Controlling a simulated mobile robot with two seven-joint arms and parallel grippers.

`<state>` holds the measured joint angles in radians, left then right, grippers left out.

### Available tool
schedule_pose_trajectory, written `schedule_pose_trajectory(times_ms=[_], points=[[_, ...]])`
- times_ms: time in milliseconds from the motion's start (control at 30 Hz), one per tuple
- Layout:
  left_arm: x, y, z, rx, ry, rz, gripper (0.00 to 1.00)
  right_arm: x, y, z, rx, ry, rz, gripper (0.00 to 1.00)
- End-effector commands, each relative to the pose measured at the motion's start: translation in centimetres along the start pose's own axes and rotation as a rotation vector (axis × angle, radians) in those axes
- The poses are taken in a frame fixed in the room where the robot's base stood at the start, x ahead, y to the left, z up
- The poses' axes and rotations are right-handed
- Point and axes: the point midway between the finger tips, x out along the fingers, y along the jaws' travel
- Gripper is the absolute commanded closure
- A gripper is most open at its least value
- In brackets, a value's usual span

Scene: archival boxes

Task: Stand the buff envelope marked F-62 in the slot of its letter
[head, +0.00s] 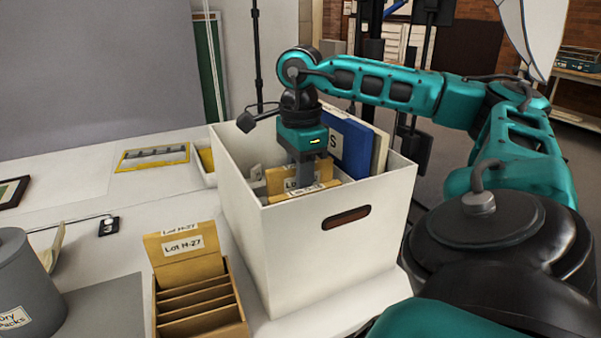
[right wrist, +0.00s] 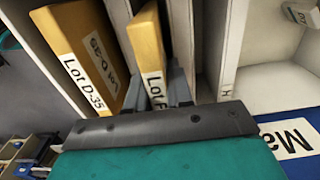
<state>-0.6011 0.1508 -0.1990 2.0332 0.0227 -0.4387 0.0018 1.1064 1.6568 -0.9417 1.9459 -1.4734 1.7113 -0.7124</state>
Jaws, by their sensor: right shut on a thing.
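A buff envelope (right wrist: 148,48) with a label starting "Lot F" stands in a slot of the white box (head: 330,255); the rest of its label is hidden. My right gripper (right wrist: 160,88) reaches down into the box and is shut on this envelope. In the head view the right gripper (head: 303,160) hides part of a buff envelope (head: 285,180) at the front of the box. Another buff envelope (right wrist: 78,45), marked Lot D-35, stands beside it, left of the fingers in the wrist view. My left gripper is not in view.
A blue folder (head: 348,140) stands at the back of the box. A slotted wooden holder (head: 240,315) with buff envelopes marked Lot M-27 (head: 183,248) stands in front. A grey tub (head: 25,285) is at the left. Table between tub and yellow frame (head: 153,158) is mostly clear.

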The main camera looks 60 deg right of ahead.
Motion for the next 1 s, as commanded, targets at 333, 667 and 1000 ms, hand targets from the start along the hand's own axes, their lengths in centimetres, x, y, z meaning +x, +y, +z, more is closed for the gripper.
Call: schedule_pose_trajectory(times_ms=[333, 667, 1000], points=[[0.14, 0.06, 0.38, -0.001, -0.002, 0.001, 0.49, 0.37, 0.0, 0.0, 0.0, 0.0, 0.0, 1.0], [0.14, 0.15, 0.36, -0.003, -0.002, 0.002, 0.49, 0.37, 0.0, 0.0, 0.0, 0.0, 0.0, 0.51], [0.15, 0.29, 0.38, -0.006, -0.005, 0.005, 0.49, 0.38, 0.0, 0.01, 0.0, 0.0, 0.0, 0.49]])
